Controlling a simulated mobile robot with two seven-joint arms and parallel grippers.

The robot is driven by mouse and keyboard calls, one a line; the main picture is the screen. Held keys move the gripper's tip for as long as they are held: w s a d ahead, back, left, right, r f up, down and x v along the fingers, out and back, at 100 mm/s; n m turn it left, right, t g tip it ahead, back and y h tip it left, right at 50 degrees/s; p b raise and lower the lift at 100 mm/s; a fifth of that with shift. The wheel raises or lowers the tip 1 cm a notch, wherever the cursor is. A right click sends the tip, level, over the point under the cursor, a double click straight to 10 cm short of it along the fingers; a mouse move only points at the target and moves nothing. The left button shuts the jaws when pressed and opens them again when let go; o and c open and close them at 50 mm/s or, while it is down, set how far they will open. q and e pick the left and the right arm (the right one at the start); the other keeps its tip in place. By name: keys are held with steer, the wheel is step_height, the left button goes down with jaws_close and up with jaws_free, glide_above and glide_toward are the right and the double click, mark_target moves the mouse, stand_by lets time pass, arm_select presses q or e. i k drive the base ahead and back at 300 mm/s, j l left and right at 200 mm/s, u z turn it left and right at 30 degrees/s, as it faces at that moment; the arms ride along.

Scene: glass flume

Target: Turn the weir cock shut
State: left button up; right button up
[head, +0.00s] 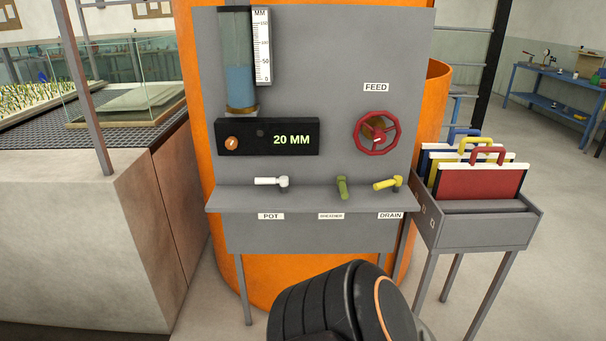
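Three small cocks stand on the grey panel's shelf (310,199). The white cock (267,181), above the label POT, has its lever pointing left. The green cock (342,187), in the middle, has its lever pointing toward me; its label (331,216) is small and looks like BREATHER. The yellow cock (386,184), above DRAIN, has its lever pointing left and slightly toward me. I see no label reading WEIR. Part of my own arm shows at the bottom middle. Neither gripper shows.
A rack (478,223) of coloured boards stands right. A concrete flume block (85,235) is left. Floor shows between.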

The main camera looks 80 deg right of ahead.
mark_target(396, 181)
steer(key=z, duration=3)
